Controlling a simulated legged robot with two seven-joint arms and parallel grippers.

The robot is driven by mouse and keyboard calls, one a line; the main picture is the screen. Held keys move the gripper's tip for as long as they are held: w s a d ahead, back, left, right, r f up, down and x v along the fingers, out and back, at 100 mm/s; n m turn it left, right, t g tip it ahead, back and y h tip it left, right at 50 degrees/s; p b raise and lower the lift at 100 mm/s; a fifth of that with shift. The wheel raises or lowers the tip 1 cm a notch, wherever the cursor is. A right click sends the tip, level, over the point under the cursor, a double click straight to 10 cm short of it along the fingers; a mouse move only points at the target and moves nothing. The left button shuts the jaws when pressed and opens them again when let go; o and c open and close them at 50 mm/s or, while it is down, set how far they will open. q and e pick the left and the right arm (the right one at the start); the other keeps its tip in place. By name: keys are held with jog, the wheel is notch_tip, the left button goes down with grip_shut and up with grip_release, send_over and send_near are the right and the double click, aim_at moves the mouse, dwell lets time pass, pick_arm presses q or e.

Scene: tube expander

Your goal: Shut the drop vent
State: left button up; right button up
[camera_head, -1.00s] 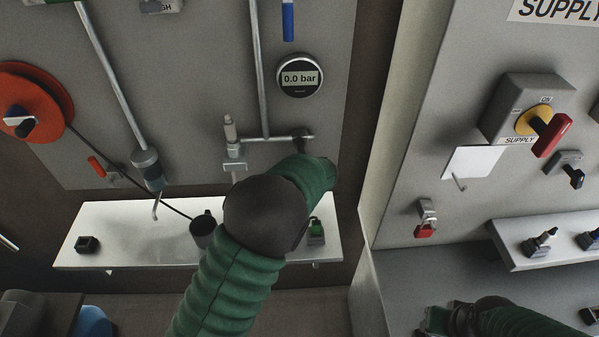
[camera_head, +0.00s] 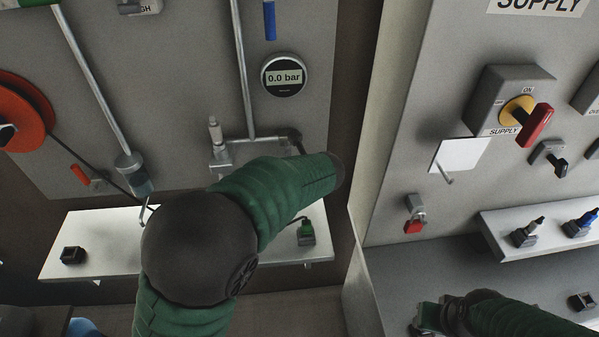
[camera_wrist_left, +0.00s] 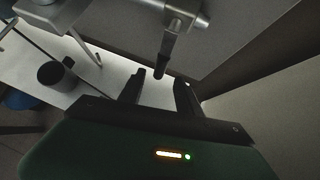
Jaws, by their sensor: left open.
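A metal valve (camera_head: 289,134) with a dark lever sits at the right end of the horizontal pipe under the gauge. No label shows, but it may be the drop vent. In the left wrist view the valve (camera_wrist_left: 185,12) has a black lever (camera_wrist_left: 166,60) hanging down. My left gripper (camera_wrist_left: 160,92) is open, its two fingers pointing at the lever. The lever's tip appears between the fingertips, with no clear contact. In the head view my left forearm hides this gripper. My right gripper (camera_head: 428,318) is low at the right, its fingers unclear.
A gauge (camera_head: 284,76) reads 0.0 bar. A side wall (camera_wrist_left: 255,95) stands close right of my left gripper. The supply panel (camera_head: 450,90) is farther right.

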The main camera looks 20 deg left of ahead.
pick_arm(q)
jog(key=v, duration=0.6)
jog(key=shift+d+r, duration=0.1)
jog(key=shift+r, duration=0.05)
jog(key=s+a+f+n+g+h, duration=0.2)
jog(key=s+f+n, duration=0.6)
jog(key=s+n, duration=0.3)
jog(key=s+a+f+n+g+h+b, duration=0.1)
jog(key=s+f+n, duration=0.7)
jog(key=n, duration=1)
jog(key=s+a+g+h, duration=0.1)
jog(key=s+h, duration=0.1)
jog(key=shift+s+a+f+g, duration=0.15)
jog(key=shift+s+g, duration=0.2)
jog(key=shift+g, duration=0.05)
